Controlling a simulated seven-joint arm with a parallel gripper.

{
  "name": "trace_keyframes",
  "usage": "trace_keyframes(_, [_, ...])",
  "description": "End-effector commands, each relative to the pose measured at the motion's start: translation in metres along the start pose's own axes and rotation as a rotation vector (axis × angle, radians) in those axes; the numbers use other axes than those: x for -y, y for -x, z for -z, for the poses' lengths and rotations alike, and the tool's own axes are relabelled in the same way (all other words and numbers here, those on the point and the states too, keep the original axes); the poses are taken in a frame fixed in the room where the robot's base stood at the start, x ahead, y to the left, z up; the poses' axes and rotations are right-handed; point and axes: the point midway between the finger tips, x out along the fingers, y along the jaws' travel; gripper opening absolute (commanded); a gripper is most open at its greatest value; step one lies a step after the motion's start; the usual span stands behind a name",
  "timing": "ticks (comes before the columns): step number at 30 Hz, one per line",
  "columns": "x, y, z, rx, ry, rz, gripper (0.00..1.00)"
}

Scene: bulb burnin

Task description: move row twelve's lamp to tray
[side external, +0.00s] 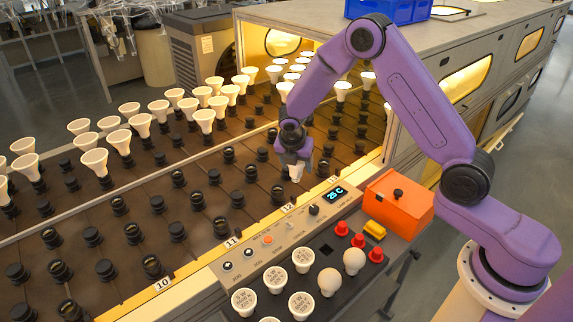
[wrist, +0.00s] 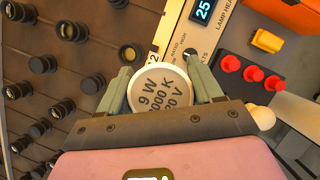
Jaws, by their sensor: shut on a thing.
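My gripper (side external: 294,165) is low over the front end of the socket rows, near the row label 12 (side external: 288,208). In the wrist view its two green-grey fingers (wrist: 158,90) are shut on a white lamp (wrist: 158,88), one on each side of its round printed face, reading 9 W. In the side view only a small pale part of the lamp shows below the fingers. Its base is hidden in the wrist view, and I cannot tell whether it is clear of a socket. The dark tray (side external: 325,248) at the front holds several white lamps, some face up, others showing rounded sides.
A control panel (side external: 270,240) with a 25 C display (side external: 335,194) lies between rows and tray. Red knobs (side external: 341,228), a yellow block (side external: 374,230) and an orange box (side external: 398,203) stand right of the tray. Lit white lamps (side external: 93,160) fill far sockets; many near sockets are empty.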

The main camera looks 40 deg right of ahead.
Motion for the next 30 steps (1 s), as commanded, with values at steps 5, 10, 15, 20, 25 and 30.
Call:
trace_keyframes(5, [0.024, 0.017, 0.008, 0.000, 0.000, -0.001, 0.34])
trace_keyframes(10, [0.039, 0.027, 0.013, 0.000, -0.001, -0.002, 0.34])
trace_keyframes(15, [0.048, 0.031, 0.017, -0.001, -0.017, 0.007, 0.34])
trace_keyframes(20, [0.056, 0.024, 0.028, -0.001, -0.128, 0.056, 0.34])
trace_keyframes(25, [0.074, 0.007, 0.051, 0.000, -0.402, 0.174, 0.34])
trace_keyframes(30, [0.097, -0.010, 0.080, 0.001, -0.781, 0.331, 0.34])
